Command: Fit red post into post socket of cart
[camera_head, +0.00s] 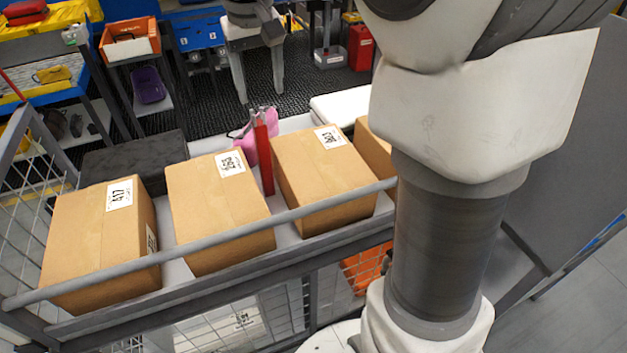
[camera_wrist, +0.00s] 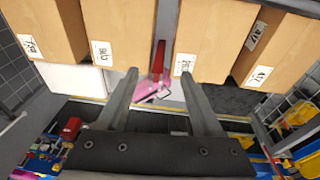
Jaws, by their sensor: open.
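The red post (camera_head: 264,160) stands near upright between two cardboard boxes on the grey cart (camera_head: 330,240) in the head view. In the wrist view the post (camera_wrist: 158,58) appears in the gap between the boxes, in line with the space between my fingers. My gripper (camera_wrist: 158,77) is open, with one finger to each side of the post in the picture and visible space on both sides.
Cardboard boxes flank the post closely: a middle box (camera_head: 215,205) and a right box (camera_head: 322,172). Another box (camera_head: 98,240) stands left. A pink item (camera_head: 247,147) lies behind the post. A grey rail (camera_head: 225,230) runs along the cart's front. A dark box (camera_head: 135,155) stands behind.

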